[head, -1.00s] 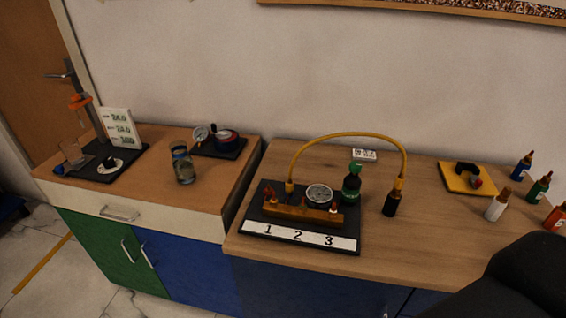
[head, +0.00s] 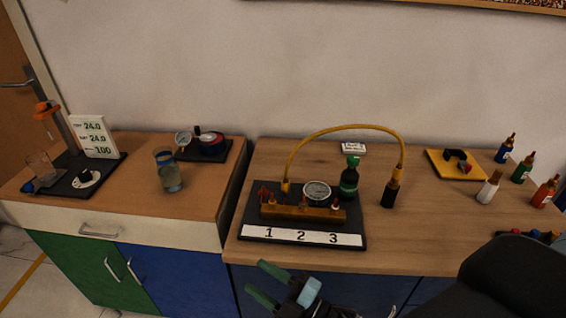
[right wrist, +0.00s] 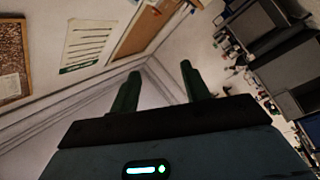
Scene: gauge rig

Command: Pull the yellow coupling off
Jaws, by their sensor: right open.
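The yellow hose (head: 345,128) arches over the right bench. Its left end, a yellow coupling (head: 286,187), stands at the left of the brass manifold (head: 303,212) on a black board marked 1, 2, 3. Its right end has a yellow fitting (head: 397,174) on a black bottle-like base (head: 391,194). A round gauge (head: 317,190) sits on the manifold. My right gripper (head: 277,282) is open and empty, low in front of the bench, below the board. The right wrist view shows its two green fingers (right wrist: 159,88) apart with nothing between them. My left gripper is not in view.
A yellow pad (head: 456,165) and several small bottles (head: 489,187) are at the right. The left bench holds a glass (head: 168,171) and a display stand (head: 93,136).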

